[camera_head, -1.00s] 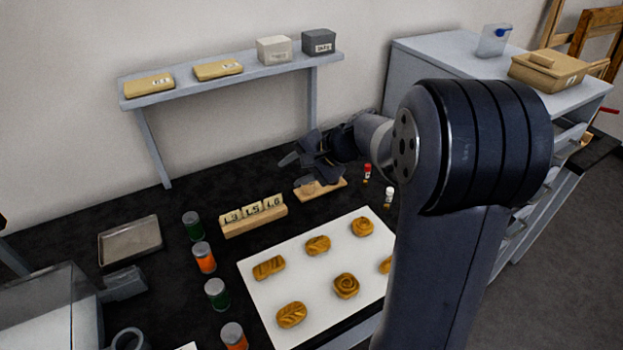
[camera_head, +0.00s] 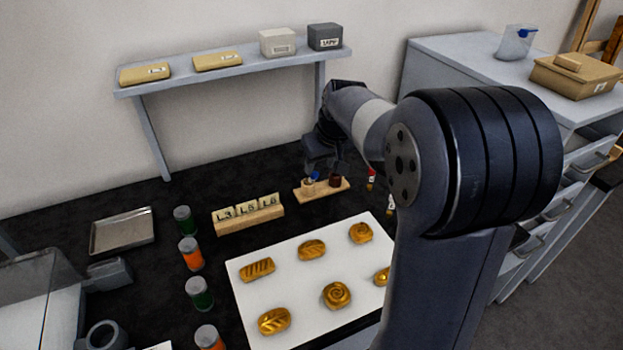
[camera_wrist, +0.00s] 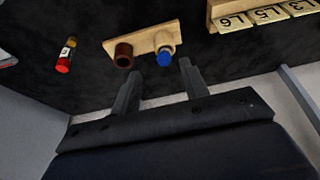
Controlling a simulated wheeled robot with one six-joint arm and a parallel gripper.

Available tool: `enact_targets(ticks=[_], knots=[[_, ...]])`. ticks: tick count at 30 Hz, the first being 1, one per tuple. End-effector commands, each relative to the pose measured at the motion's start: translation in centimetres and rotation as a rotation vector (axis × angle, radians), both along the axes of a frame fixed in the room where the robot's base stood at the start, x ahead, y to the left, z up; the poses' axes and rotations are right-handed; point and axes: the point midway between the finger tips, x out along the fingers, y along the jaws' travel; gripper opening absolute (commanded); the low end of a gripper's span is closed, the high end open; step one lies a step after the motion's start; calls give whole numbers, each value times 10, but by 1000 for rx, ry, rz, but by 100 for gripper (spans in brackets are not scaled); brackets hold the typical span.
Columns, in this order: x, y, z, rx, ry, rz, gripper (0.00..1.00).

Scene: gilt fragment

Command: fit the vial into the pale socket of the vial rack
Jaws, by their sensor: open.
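The vial rack (camera_head: 340,189) is a small light wooden block with a pale socket (camera_head: 307,187) on the left and a dark brown socket (camera_head: 335,181) on the right. In the wrist view the rack (camera_wrist: 145,42) shows the brown socket (camera_wrist: 124,57) beside the pale one (camera_wrist: 164,41). A blue-capped vial (camera_wrist: 165,58) stands in the pale socket, seemingly upright; its blue cap (camera_head: 315,175) shows in the head view. How deep it sits is hidden. My gripper (camera_wrist: 159,68) is open, its fingertips apart on either side of the cap, close to it.
A red-capped vial (camera_head: 371,177) and a white-capped vial (camera_head: 390,207) are right of the rack. A block with L3, L5, L6 tiles (camera_head: 248,216) lies left. A white board with pastries (camera_head: 300,290) is in front. A shelf (camera_head: 230,69) stands behind.

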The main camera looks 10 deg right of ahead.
Motion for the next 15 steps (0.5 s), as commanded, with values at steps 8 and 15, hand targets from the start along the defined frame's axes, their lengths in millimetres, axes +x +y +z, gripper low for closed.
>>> enact_targets(ticks=[8, 15], knots=[[8, 8, -27, 2, 5, 1, 43], [19, 12, -52, 2, 2, 0, 43]])
